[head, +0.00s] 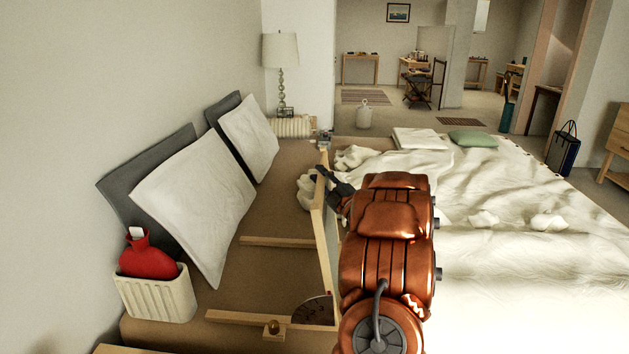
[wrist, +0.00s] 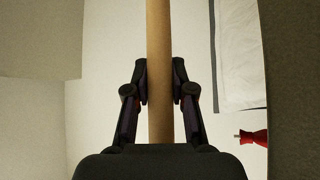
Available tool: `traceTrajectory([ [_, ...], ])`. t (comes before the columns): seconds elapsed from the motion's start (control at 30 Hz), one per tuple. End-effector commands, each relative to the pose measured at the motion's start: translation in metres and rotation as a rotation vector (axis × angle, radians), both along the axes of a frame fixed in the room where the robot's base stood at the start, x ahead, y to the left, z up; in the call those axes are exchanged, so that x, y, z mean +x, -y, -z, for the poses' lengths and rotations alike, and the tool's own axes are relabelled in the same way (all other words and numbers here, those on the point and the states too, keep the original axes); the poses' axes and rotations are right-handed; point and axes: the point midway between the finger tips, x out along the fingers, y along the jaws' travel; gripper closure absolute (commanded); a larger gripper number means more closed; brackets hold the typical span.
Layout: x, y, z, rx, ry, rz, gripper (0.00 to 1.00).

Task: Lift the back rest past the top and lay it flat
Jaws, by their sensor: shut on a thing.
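The back rest (head: 318,225) is a pale wooden panel standing up from the tan bed base, seen nearly edge-on in the head view. My gripper (head: 330,178) is at its upper far part, with my orange arm reaching in from the right. In the wrist view the edge of the back rest (wrist: 159,60) runs as a tan vertical bar between my two dark fingers. My gripper (wrist: 159,85) is shut on it, one finger on each side. My arm hides part of the panel's right side.
White and grey pillows (head: 195,200) lean on the left wall. A ribbed cream box (head: 155,295) holds a red bottle (head: 148,262). Wooden rails (head: 275,242) and a dark dial (head: 314,311) lie left of the panel. Rumpled white bedding (head: 500,240) covers the right side.

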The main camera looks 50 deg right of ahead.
Motion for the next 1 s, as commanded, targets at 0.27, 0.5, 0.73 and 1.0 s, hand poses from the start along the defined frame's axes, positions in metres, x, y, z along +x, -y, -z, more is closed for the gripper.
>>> traceTrajectory([
  [0.27, 0.001, -0.001, 0.003, 0.002, -0.004, -0.002, 0.63],
  [0.5, 0.001, -0.001, 0.001, 0.000, -0.003, -0.002, 0.50],
  [0.73, -0.001, -0.001, 0.001, -0.001, -0.002, -0.001, 0.50],
  [1.0, -0.029, -0.006, 0.010, 0.001, -0.003, 0.001, 0.50],
])
